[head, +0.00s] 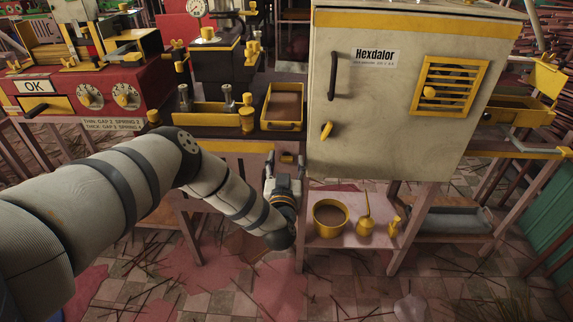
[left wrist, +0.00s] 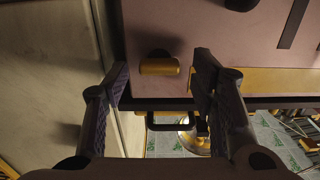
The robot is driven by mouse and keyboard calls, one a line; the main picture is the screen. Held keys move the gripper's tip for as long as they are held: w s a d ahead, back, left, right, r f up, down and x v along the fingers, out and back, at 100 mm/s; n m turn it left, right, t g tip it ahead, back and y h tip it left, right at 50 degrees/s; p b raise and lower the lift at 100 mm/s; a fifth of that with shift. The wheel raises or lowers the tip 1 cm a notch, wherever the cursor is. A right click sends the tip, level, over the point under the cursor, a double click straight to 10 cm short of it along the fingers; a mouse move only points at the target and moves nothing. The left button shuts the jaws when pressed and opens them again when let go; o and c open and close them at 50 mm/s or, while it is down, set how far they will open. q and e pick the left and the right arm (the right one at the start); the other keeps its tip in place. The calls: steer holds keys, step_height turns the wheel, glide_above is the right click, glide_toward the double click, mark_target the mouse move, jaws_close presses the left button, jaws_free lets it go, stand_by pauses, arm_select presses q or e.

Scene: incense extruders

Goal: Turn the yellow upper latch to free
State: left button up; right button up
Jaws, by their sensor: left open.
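My left gripper (head: 284,168) is open in front of the centre bench, just left of the cream cabinet. In the left wrist view its two fingers (left wrist: 160,78) stand apart, with a short yellow latch-like knob (left wrist: 160,67) on a pinkish panel showing between them. The knob lies sideways and looks apart from both fingers; how close they are to it is hard to tell. Another yellow latch (head: 327,130) is tilted on the cabinet door, below the black handle. I cannot tell for sure which is the upper latch. My right gripper is not in view.
The cream cabinet (head: 390,100) stands right of the gripper. A low shelf beneath holds a yellow pot (head: 330,217) and a yellow oil can (head: 366,222). A yellow tray (head: 283,107) sits on the bench above. A red machine (head: 80,95) stands at left.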

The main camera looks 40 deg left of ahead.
arm_select(q)
steer(key=c, duration=1.1)
steer(key=shift+c, duration=0.2)
steer(key=n, duration=0.6)
steer(key=shift+s+a+n, duration=0.1)
steer(key=shift+n, duration=0.2)
steer(key=n, duration=0.3)
steer(key=shift+f+b, duration=0.15)
steer(key=shift+b, duration=0.25)
steer(key=shift+n, duration=1.7)
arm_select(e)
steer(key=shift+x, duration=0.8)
arm_select(q)
steer(key=shift+n, duration=0.3)
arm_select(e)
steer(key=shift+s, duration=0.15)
arm_select(q)
steer(key=o, duration=1.1)
